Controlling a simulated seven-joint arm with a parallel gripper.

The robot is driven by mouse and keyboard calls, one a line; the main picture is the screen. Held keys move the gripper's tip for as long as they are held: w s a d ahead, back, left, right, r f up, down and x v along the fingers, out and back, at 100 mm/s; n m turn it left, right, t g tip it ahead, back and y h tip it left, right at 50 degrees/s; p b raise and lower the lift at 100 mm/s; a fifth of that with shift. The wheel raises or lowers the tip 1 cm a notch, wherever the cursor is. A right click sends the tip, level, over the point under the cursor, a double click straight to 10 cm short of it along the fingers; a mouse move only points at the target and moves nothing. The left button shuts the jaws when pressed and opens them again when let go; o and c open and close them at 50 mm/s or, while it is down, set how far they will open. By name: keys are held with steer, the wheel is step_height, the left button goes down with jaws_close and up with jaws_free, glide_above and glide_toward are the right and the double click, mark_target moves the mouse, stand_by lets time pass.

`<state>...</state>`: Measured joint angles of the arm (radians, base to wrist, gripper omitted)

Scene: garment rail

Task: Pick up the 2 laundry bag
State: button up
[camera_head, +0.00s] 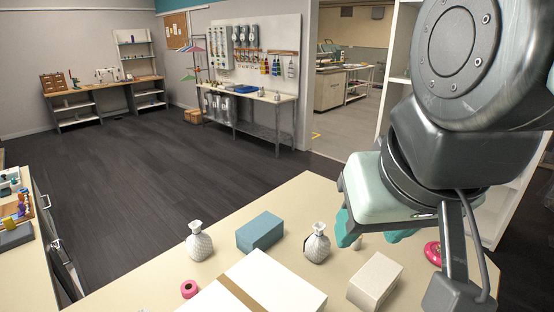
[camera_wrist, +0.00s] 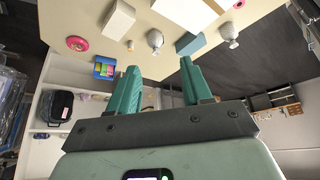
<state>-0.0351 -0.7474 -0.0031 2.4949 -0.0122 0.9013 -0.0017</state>
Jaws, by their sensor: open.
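Two small pale, patterned bags with pinched necks stand upright on the table. One bag (camera_head: 199,243) is left of the teal block; it also shows in the wrist view (camera_wrist: 229,33). The other bag (camera_head: 317,245) is right of the teal block and shows in the wrist view (camera_wrist: 155,39) beyond the gap between my fingers. My gripper (camera_head: 373,238) is open and empty, with teal fingers, above the table's right part, to the right of the nearer bag. In the wrist view my gripper (camera_wrist: 160,67) touches nothing.
On the table (camera_head: 140,290) are a teal block (camera_head: 260,232), a white box with a brown stripe (camera_head: 262,285), a cream box (camera_head: 375,281), a pink roll (camera_head: 189,289) and a pink round item (camera_head: 433,252). A multicoloured item (camera_wrist: 104,68) lies near the table's edge.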

steer(key=shift+o, duration=0.2)
step_height(320, 180, up, 25)
steer(key=w+a+m+y, duration=0.5)
steer(key=w+a+m, duration=0.2)
steer(key=w, duration=0.5)
steer(key=m+t+y, duration=0.4)
steer(key=m+t, duration=0.6)
steer(key=m, duration=1.4)
glide_above(322, 230)
steer(key=v, duration=0.4)
steer(key=shift+n, duration=0.3)
step_height(322, 230, down, 60)
steer(key=shift+r, duration=0.1)
steer(key=x, duration=0.5)
steer(key=shift+f, duration=0.3)
